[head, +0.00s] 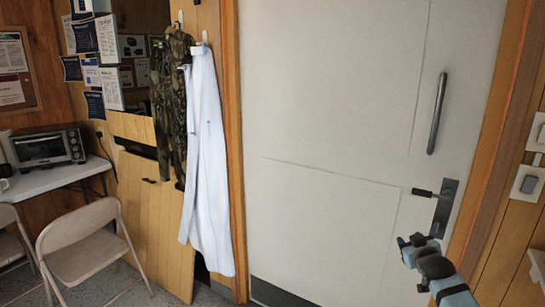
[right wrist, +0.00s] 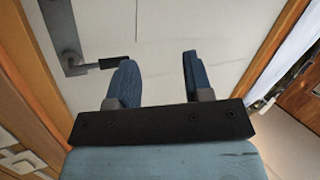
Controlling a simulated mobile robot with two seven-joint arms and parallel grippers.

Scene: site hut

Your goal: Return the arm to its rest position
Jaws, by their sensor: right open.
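My right gripper (head: 415,244) is at the lower right in the head view, in front of the white door (head: 320,110) and just below its black lever handle (head: 424,193). In the right wrist view its two blue fingers (right wrist: 157,80) are spread apart with nothing between them. The lever handle (right wrist: 98,66) there lies to the left of the fingers and appears apart from them. The door looks shut. My left gripper is not in view.
A long vertical pull bar (head: 437,113) is on the door. White and camouflage garments (head: 207,150) hang left of the frame. A folding chair (head: 85,245) and a table with a toaster oven (head: 47,147) stand at left. Wall switches (head: 527,182) are at right.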

